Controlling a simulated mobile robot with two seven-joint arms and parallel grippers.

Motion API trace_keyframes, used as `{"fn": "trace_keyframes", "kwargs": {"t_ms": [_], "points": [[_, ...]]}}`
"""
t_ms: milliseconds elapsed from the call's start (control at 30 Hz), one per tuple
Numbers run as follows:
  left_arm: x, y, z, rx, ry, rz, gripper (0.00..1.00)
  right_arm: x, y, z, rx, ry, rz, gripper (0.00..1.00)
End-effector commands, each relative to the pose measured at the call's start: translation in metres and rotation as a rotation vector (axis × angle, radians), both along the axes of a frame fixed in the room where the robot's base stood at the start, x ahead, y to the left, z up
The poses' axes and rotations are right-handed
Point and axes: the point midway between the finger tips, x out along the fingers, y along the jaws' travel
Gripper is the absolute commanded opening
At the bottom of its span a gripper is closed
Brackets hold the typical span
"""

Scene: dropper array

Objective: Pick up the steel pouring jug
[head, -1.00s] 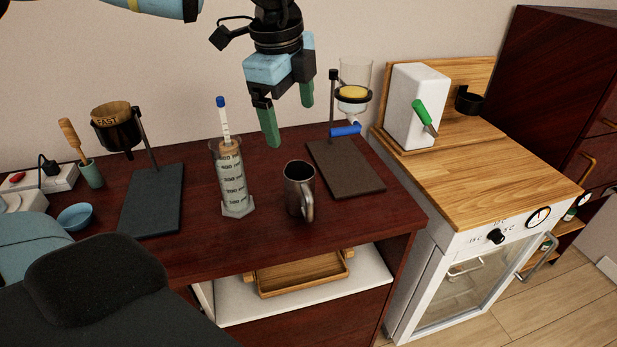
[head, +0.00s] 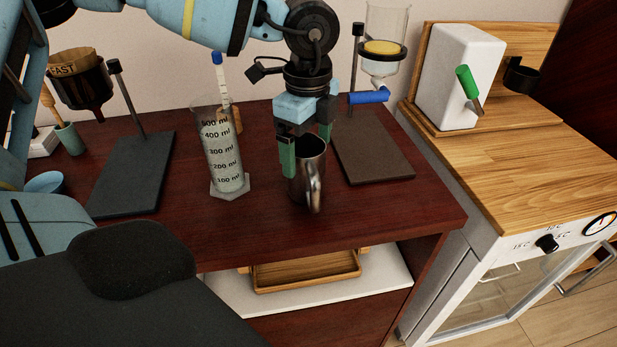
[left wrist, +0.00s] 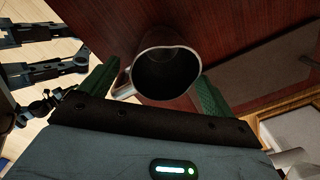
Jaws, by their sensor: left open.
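The steel pouring jug (head: 311,176) stands upright on the dark wooden counter, its handle facing the front. My left gripper (head: 306,160) is open and points down at the jug, with green fingers on either side of its upper part. In the left wrist view the jug's open mouth (left wrist: 167,73) lies between the two green fingertips (left wrist: 155,84), with the handle towards the left finger. I cannot tell whether either finger touches the jug.
A graduated cylinder (head: 222,150) stands close to the left of the jug. A stand with a dark base (head: 372,150) holds a glass funnel (head: 384,35) behind right. Another stand base (head: 135,175) is at left. The counter's front strip is clear.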

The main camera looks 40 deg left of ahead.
Motion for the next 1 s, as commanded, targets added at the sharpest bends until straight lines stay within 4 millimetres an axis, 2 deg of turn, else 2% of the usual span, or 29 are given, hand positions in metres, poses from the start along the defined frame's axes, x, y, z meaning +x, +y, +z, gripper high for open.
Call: {"fn": "trace_keyframes", "kwargs": {"t_ms": [200, 600, 933, 1000], "points": [[0.000, 0.000, -0.006, -0.001, 0.002, 0.000, 0.89, 0.003, 0.000, 0.002, 0.000, -0.006, 0.000, 0.36], [0.000, -0.001, -0.048, -0.001, 0.000, 0.000, 0.89, 0.007, 0.000, 0.010, 0.000, -0.019, 0.000, 0.36], [0.001, -0.001, -0.052, 0.000, -0.002, 0.000, 0.89, 0.005, 0.000, 0.008, -0.001, -0.014, 0.000, 0.36], [0.001, -0.001, -0.052, 0.000, -0.002, 0.000, 0.80, 0.005, 0.000, 0.008, -0.001, -0.014, 0.000, 0.36]]}}
